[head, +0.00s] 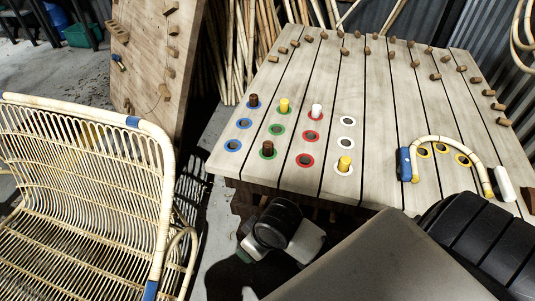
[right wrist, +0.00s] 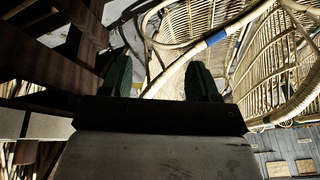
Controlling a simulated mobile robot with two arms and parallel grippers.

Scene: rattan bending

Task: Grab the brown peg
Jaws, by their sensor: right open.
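Two brown pegs stand upright in the wooden table (head: 385,120) in the head view. One brown peg (head: 253,100) is in the far-left hole with a blue ring. The other brown peg (head: 268,149) is in the nearest green-ringed hole. My right gripper (right wrist: 160,82) is open and empty in the right wrist view, its two dark green fingers apart, with the rattan chair (right wrist: 215,45) beyond them. No brown peg shows in that view. No fingertips show in the head view, and my left gripper is not seen.
Yellow pegs (head: 284,105) (head: 345,162) and a white peg (head: 317,111) stand near the brown ones. A bent rattan piece (head: 447,142) lies at the table's right. Small wooden pegs line its far side. The rattan chair (head: 85,190) stands left of the table.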

